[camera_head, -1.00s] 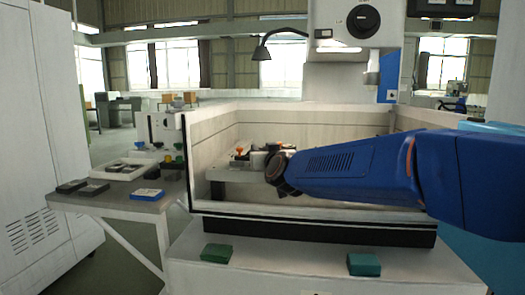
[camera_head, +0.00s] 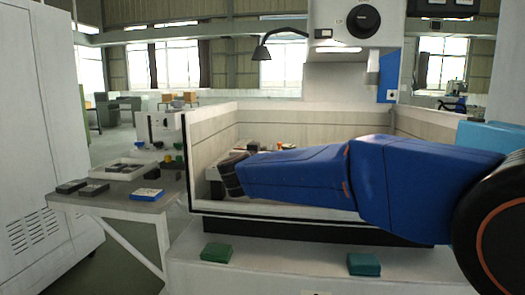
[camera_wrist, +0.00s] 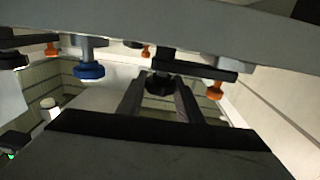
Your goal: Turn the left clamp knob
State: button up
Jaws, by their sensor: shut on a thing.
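In the wrist view my gripper (camera_wrist: 160,88) has its two fingers on either side of a black knob (camera_wrist: 159,84) that hangs under a pale beam (camera_wrist: 200,30); it is shut on this knob. Left of it hang a blue knob (camera_wrist: 90,70) and another black knob (camera_wrist: 12,60). Orange knobs (camera_wrist: 214,90) show on dark clamp bars (camera_wrist: 195,70). In the head view my arm reaches left into the machine's open tank (camera_head: 270,212). My fingers and the gripped knob are hidden there. I cannot tell from the views which knob is the left one.
The tank's walls (camera_head: 205,150) stand close around my arm. A side table (camera_head: 120,203) at left holds a tray and several small blocks. A green block (camera_head: 217,252) and a teal block (camera_head: 364,264) lie on the front ledge. A lamp (camera_head: 262,52) hangs above.

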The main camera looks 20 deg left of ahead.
jog(key=m+h, duration=0.2)
jog(key=h, duration=0.2)
jog(key=m+h, duration=0.3)
jog(key=h, duration=0.1)
jog(key=shift+a+m+g+h, duration=0.1)
jog(key=shift+m+g+h, duration=0.2)
jog(key=shift+h, duration=0.1)
jog(key=shift+m+g+h, duration=1)
jog(key=shift+m+h, duration=0.4)
jog(key=shift+h, duration=0.6)
jog(key=shift+r, duration=0.1)
jog(key=o, duration=1)
jog(key=shift+o, duration=0.2)
jog(key=shift+d, duration=0.2)
